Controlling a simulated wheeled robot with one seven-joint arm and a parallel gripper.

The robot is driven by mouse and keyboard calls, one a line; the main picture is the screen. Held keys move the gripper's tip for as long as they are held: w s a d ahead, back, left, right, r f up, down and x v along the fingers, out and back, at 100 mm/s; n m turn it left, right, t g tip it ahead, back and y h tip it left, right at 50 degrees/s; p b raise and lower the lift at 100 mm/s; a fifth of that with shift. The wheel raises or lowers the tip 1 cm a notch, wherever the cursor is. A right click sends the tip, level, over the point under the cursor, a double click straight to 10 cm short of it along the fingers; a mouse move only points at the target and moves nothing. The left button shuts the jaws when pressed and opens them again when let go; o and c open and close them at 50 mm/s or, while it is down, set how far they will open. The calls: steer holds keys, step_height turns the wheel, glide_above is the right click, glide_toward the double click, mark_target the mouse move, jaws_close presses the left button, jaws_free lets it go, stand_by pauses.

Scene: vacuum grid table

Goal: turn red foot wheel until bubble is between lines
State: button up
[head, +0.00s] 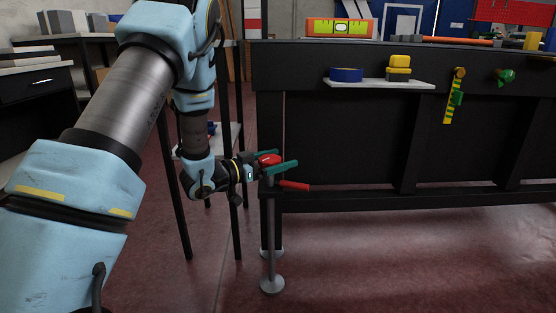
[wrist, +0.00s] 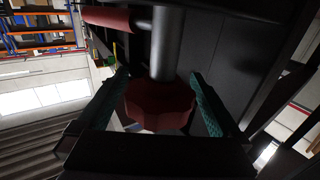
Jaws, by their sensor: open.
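The red foot wheel (head: 269,159) is at the top of a grey foot post at the table's near left leg. In the wrist view the faceted dark red wheel (wrist: 160,103) fills the middle, with a grey rod behind it. My gripper (head: 290,158) is open, one teal finger on either side of the wheel. In the wrist view my gripper (wrist: 160,76) shows a narrow gap at the left finger; contact on the right is unclear.
A red bar handle (head: 294,186) sticks out just below the wheel. The black table (head: 330,54) stands to the right, with a small shelf (head: 385,84) holding blue tape and a yellow block. A thin-legged stand is behind my arm. The floor in front is clear.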

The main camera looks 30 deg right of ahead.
mark_target(260, 164)
steer(key=a+p, duration=0.1)
steer(key=a, duration=0.2)
steer(key=s+a+p, duration=0.1)
steer(key=a, duration=0.3)
steer(key=a+p, duration=0.1)
steer(key=a, duration=0.2)
steer(key=shift+s+a, duration=0.2)
steer(key=shift+a, duration=0.2)
